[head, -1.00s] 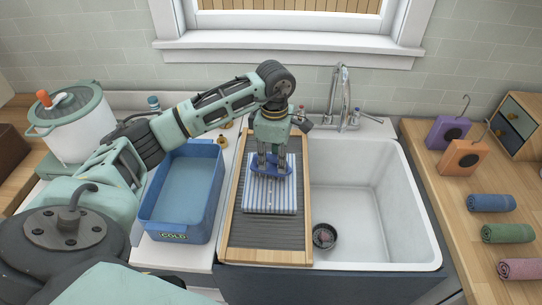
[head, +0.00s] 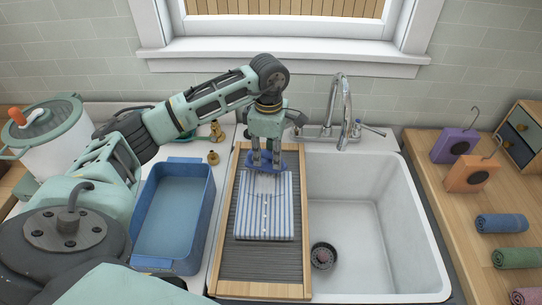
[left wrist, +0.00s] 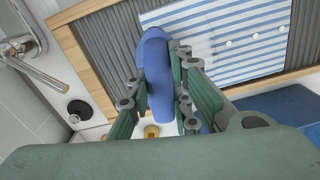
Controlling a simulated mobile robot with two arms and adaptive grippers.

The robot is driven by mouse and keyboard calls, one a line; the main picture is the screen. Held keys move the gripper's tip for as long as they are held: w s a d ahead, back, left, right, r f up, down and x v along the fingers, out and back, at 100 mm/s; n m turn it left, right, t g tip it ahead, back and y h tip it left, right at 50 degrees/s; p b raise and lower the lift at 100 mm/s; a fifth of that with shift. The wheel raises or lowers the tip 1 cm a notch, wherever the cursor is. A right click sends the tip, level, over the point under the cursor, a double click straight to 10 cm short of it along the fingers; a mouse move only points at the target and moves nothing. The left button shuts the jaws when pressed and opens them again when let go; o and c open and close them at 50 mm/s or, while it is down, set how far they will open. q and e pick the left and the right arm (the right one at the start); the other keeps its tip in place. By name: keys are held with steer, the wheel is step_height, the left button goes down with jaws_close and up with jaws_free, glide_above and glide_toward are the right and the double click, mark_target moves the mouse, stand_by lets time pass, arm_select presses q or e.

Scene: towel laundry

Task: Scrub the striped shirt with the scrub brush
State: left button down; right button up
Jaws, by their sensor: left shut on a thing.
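The striped shirt (head: 264,212), blue and white with small white buttons, lies folded flat on the ribbed washboard (head: 258,262) with a wooden frame; it also shows in the left wrist view (left wrist: 262,45). My left gripper (head: 266,165) is shut on the blue scrub brush (head: 289,161), over the shirt's far edge. In the left wrist view the brush (left wrist: 157,75) sits between the fingers (left wrist: 158,92), overlapping the shirt's edge and the bare ribs. Its bristles are hidden, so contact with the cloth cannot be told. My right gripper is not in view.
A blue basin (head: 171,220) stands left of the washboard. The white sink (head: 365,230) with its faucet (head: 340,105) is right of it and empty. Rolled towels (head: 501,223) and hanger-topped blocks (head: 471,174) sit on the right wooden counter. A white pot (head: 52,135) stands at left.

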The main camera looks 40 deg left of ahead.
arm_select(q)
step_height(320, 180, up, 2)
steer(key=shift+r, duration=0.1)
steer(key=shift+s+d+r+p, duration=0.1)
steer(key=shift+s+r+p, duration=0.1)
steer(key=shift+r+p, duration=0.25)
steer(key=shift+s+d+r+p, duration=0.1)
steer(key=shift+s+r+p, duration=0.1)
steer(key=shift+r, duration=0.75)
steer(key=shift+w+r+p, duration=0.15)
steer(key=shift+r+p, duration=0.5)
steer(key=shift+w+a+r+p, duration=0.1)
steer(key=shift+r+p, duration=0.25)
steer(key=shift+r, duration=0.4)
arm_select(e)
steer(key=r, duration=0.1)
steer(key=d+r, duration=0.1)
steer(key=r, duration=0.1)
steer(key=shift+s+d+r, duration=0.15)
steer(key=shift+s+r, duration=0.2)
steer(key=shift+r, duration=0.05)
